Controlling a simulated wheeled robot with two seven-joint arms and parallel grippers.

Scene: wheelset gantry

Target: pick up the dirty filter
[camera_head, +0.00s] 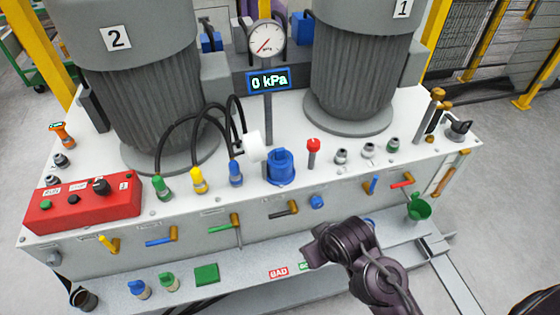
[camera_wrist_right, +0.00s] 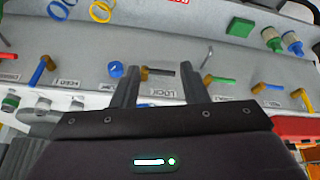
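I cannot pick out a filter marked as dirty in either view. A blue ribbed housing (camera_head: 280,168) stands on the white top, and its inside cannot be made out. A white round part (camera_head: 254,147) is beside it at its left. Red "BAD" (camera_head: 279,272) and green (camera_head: 304,266) labels lie on the lower shelf. My right gripper (camera_wrist_right: 157,66) is open in the right wrist view, its two fingers apart with nothing held, before the panel front and a black-handled lever (camera_wrist_right: 160,72). Its fingers are not clear in the head view. My left gripper is not in view.
Two large grey cylinders (camera_head: 160,100) (camera_head: 360,70) stand behind. Levers (camera_head: 225,226) stick out of the front. A green cup (camera_head: 418,208) is at the right.

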